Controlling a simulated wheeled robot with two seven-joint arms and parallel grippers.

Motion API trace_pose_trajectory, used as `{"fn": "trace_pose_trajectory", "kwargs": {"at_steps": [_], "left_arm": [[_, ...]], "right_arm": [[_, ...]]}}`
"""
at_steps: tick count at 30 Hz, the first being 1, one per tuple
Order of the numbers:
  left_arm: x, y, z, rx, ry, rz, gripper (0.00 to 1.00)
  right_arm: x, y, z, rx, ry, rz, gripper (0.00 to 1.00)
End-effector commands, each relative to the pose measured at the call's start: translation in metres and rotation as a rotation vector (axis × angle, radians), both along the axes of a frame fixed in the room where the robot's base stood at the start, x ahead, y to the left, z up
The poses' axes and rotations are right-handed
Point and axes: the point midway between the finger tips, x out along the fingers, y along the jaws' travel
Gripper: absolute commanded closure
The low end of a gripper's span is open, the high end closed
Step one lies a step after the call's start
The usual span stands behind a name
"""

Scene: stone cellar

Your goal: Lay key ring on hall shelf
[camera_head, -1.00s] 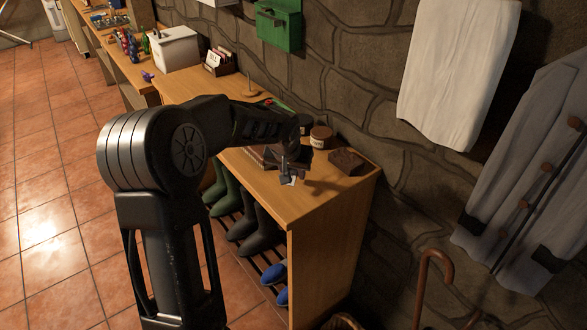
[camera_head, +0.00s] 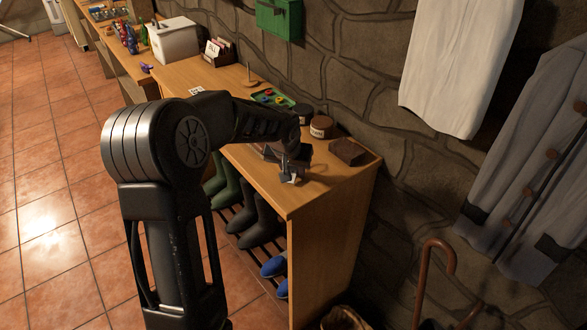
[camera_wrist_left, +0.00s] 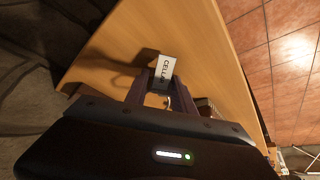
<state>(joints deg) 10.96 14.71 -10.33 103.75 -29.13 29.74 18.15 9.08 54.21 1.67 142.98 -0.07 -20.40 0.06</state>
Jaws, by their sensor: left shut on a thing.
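The hall shelf (camera_head: 335,215) is a wooden unit with a bare patch of top near its front right corner. My left gripper (camera_head: 291,172) hangs low over that end of the top, pointing down. It is shut on the key ring, whose white tag (camera_head: 290,180) shows below the fingers. In the left wrist view the tag (camera_wrist_left: 165,66) reads "CELLAR" and sticks out past the fingertips (camera_wrist_left: 150,92), with a bit of metal beside it. The wood (camera_wrist_left: 160,25) lies behind it, with the gripper's shadow on it. I cannot tell whether the key ring touches the wood. My right gripper is out of view.
A dark brown box (camera_head: 347,152), a brown jar (camera_head: 321,127) and a green tray (camera_head: 272,97) stand near the wall side. Boots (camera_head: 262,222) and blue shoes (camera_head: 274,265) are underneath. A cane (camera_head: 438,255) stands at the right.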

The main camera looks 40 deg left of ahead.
Motion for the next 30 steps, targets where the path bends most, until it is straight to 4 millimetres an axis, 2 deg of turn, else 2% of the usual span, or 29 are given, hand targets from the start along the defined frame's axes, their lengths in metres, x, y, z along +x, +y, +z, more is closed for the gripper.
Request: {"fn": "trace_pose_trajectory", "kwargs": {"at_steps": [2,3,12,23,30], "left_arm": [[0.0,0.0,0.0,0.0,-0.001,0.0,0.99],[0.0,0.0,0.0,0.0,-0.001,0.0,0.69],[0.0,0.0,0.0,0.0,-0.001,0.0,0.44],[-0.001,-0.001,0.005,0.001,-0.002,0.0,0.44],[-0.014,-0.006,0.034,0.001,-0.006,0.0,0.44]], "right_arm": [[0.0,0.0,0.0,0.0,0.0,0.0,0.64],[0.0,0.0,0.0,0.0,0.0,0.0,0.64],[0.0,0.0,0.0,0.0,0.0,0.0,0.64],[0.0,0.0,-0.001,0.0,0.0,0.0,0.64],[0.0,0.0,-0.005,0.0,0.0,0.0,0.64]]}}
